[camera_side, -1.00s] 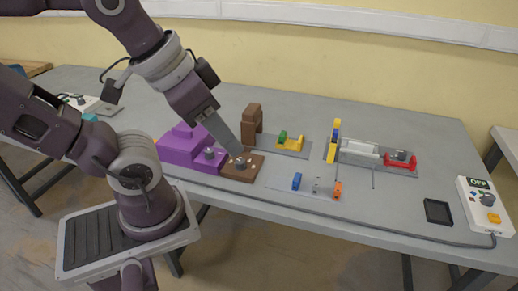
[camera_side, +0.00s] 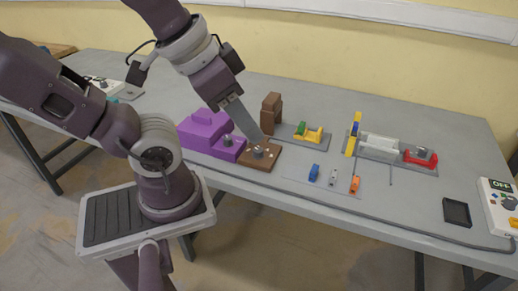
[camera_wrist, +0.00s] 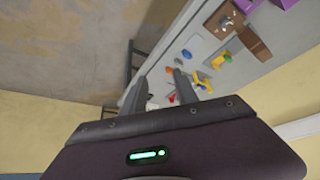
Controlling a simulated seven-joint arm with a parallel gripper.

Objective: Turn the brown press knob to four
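The brown press knob's base (camera_side: 272,163) is a flat brown block on the table in the side view, with a grey round knob (camera_side: 258,152) on it. The brown block also shows at the top of the wrist view (camera_wrist: 224,20). My gripper (camera_side: 261,139) points down just above and behind the knob in the side view. I cannot tell if it touches the knob. In the wrist view my gripper's two fingers (camera_wrist: 160,90) stand apart with nothing seen between them. The knob's setting is too small to read.
A purple stepped block (camera_side: 203,128) stands left of the brown base, and a tall brown block (camera_side: 271,112) behind it. Small blue, grey and orange pieces (camera_side: 333,178) lie to the right. A black tray (camera_side: 456,211) and a control box marked OFF (camera_side: 499,207) are farther right.

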